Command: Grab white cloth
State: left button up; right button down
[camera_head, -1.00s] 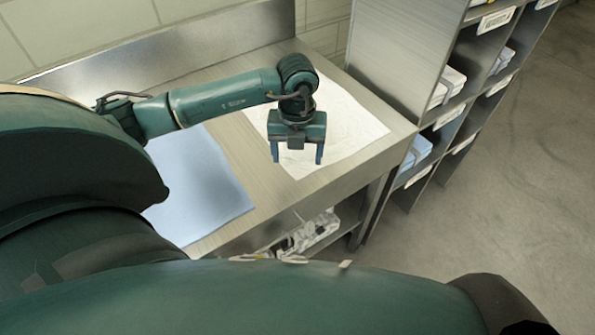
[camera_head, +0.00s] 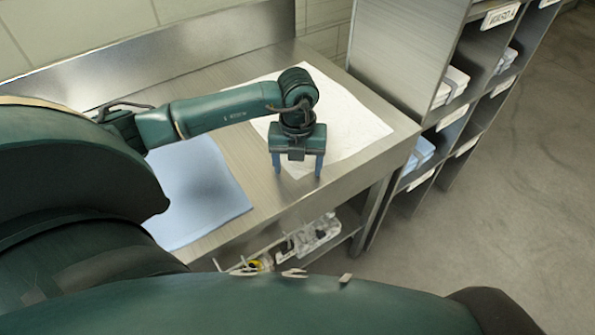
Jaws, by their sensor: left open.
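The white cloth (camera_head: 350,122) lies flat on the metal table, towards its right end. My left arm and gripper hide part of the cloth's left side. My right gripper is not in view.
A light blue cloth (camera_head: 196,195) lies flat on the table (camera_head: 237,157) to the left. A shelf unit (camera_head: 405,60) with folded cloths (camera_head: 452,84) stands at the right end. A lower shelf holds white items (camera_head: 312,236). A metal backsplash and tiled wall close off the back.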

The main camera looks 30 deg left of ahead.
pick_arm(q)
jog(key=shift+f, duration=0.1)
jog(key=c, duration=0.7)
jog(key=c, duration=0.7)
jog(key=shift+r, duration=0.2)
grip_shut()
notch_tip(320, 180, up, 12)
jog(key=p, duration=0.5)
notch_tip(320, 180, up, 36)
jog(key=shift+p, duration=0.3)
